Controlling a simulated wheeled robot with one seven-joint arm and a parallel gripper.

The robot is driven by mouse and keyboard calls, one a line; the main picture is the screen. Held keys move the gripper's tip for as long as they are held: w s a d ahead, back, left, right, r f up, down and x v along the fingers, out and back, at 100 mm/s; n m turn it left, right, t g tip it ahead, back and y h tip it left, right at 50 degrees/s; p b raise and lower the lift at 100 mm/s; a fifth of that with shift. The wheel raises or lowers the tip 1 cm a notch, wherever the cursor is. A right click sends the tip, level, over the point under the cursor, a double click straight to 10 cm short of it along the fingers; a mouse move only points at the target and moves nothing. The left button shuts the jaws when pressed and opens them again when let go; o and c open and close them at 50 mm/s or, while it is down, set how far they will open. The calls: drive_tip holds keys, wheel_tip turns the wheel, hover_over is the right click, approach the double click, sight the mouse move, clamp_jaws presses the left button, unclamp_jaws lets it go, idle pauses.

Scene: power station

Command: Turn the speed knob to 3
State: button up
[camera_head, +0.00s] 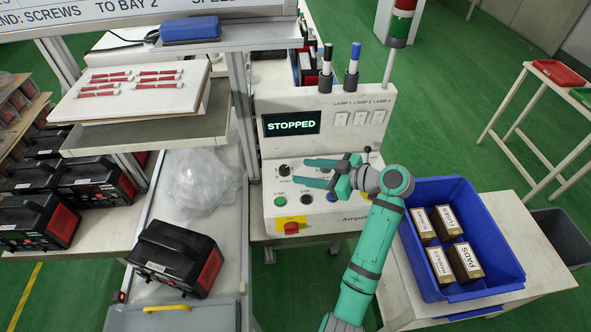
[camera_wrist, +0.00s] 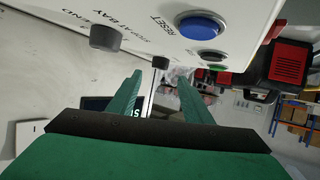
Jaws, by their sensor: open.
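The control panel (camera_head: 381,108) has a display reading STOPPED. A black knob (camera_head: 284,170) sits at the left of its sloped face; no speed label or scale is readable by it. My gripper (camera_head: 305,172) points left across the panel, its tips just right of this knob and apart from it. In the wrist view my gripper (camera_wrist: 160,78) is open and empty. A small dark knob (camera_wrist: 160,62) shows beyond the gap between its fingers. Another dark knob (camera_wrist: 106,37) is closer, beside lettering including END. My gripper and wrist hide part of the panel face.
Start (camera_head: 280,201) and stop (camera_head: 306,199) buttons and a red emergency button (camera_head: 291,228) lie below the fingers. A blue crate (camera_head: 505,262) of boxes stands right; a black-red device (camera_head: 178,258) stands left.

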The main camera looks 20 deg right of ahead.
drive_tip(key=shift+v, duration=1.95)
